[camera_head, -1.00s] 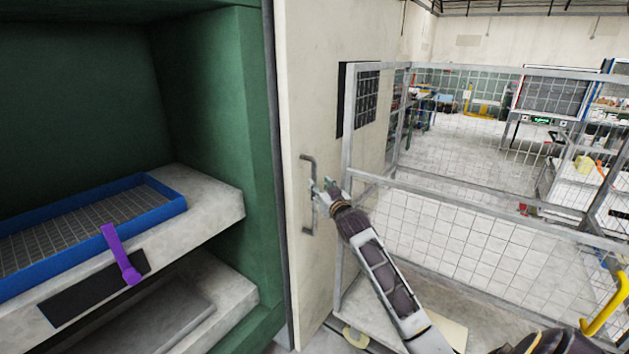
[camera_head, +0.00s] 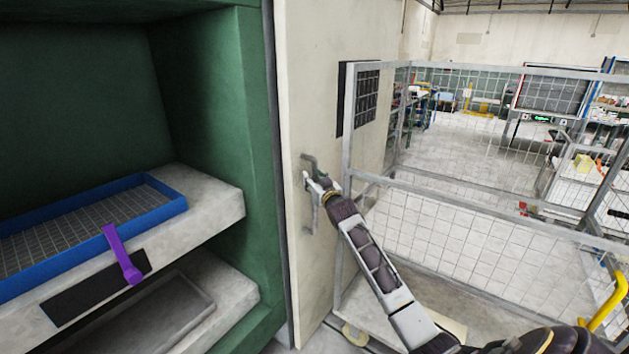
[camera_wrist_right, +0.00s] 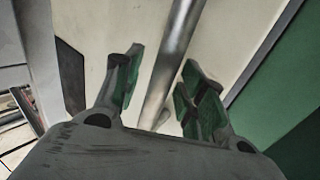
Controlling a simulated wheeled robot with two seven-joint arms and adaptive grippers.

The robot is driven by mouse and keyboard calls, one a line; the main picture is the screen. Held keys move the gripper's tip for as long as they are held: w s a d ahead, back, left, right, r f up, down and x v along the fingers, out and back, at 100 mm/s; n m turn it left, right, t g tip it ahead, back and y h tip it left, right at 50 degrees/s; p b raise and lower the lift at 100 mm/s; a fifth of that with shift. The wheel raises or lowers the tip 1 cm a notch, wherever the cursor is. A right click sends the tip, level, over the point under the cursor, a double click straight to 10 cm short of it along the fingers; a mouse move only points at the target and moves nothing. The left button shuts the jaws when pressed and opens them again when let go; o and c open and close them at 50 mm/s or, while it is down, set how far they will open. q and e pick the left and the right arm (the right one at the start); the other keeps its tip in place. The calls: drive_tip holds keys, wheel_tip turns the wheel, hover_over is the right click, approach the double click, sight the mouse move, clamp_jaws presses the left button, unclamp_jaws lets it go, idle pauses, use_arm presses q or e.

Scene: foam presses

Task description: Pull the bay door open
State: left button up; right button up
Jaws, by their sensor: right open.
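The bay door (camera_head: 302,110) is a tall cream panel standing at the right edge of the green bay, whose inside is exposed. A grey vertical bar handle (camera_head: 307,218) is fixed to it. My right gripper (camera_head: 314,182) is at the handle and hides its middle part. In the right wrist view, the handle bar (camera_wrist_right: 166,65) runs between the two green-padded fingers of my right gripper (camera_wrist_right: 160,82). The fingers are open, with a gap visible on each side of the bar. My left gripper is not in view.
Inside the green bay (camera_head: 212,100), a blue-rimmed mesh tray (camera_head: 170,205) with a purple handle (camera_head: 121,254) sits on the upper pale shelf. A wire mesh cage (camera_head: 450,215) stands close right of the door, beside my right arm. Open floor lies beyond it.

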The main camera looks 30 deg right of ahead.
clamp_jaws()
drive_tip(key=shift+a+f, duration=0.1)
drive_tip(key=shift+a, duration=0.05)
idle(0.4)
